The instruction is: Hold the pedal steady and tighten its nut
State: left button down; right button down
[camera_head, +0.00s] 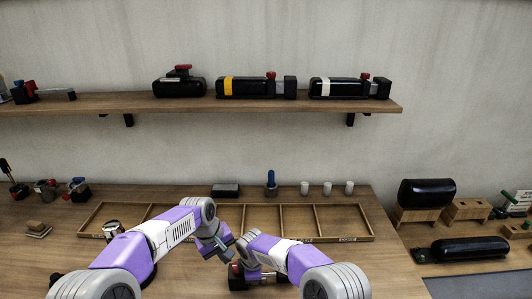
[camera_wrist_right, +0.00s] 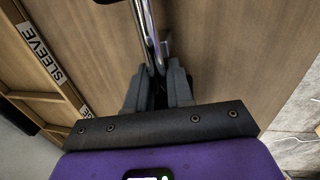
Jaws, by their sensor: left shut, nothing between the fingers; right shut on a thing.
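A dark assembly with a red part (camera_head: 237,268) and a pale metal section lies on the bench near its front, partly hidden by my right arm. It may be the pedal. I cannot make out the nut. My left gripper (camera_head: 224,248) is shut and empty just above and left of this assembly. In the right wrist view, my right gripper (camera_wrist_right: 157,72) is shut on a shiny metal rod-like part (camera_wrist_right: 143,25), whose far end leaves the top of the picture. In the head view, my right arm hides most of its own gripper.
A wooden tray with compartments (camera_head: 364,222) spans the bench behind my arms; its SLEEVE label (camera_wrist_right: 42,52) shows in the wrist view. Several small cups, a blue-handled item (camera_head: 271,180) and a dark box (camera_head: 226,190) stand behind it. The shelf (camera_head: 210,103) holds black cylinders.

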jog(key=shift+r, duration=0.1)
jog(key=c, duration=0.9)
grip_release()
